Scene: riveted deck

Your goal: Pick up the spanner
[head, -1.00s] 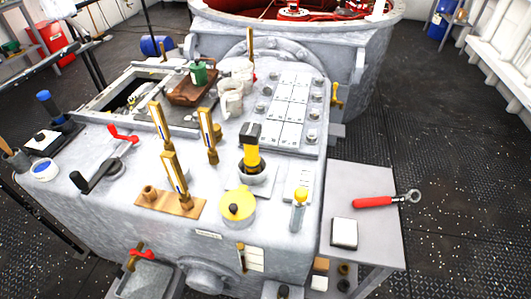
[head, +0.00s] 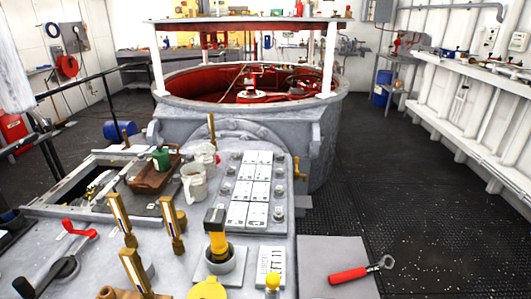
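The spanner (head: 361,270) has a red handle and a bare metal ring end. It lies on the grey side table (head: 325,250) at the lower right in the head view, with its metal end pointing right and reaching past the table's right edge. Nothing covers it. Neither of my grippers shows in this view.
A large round red-lined tub (head: 250,95) stands behind. Dark floor (head: 430,220) is open to the right.

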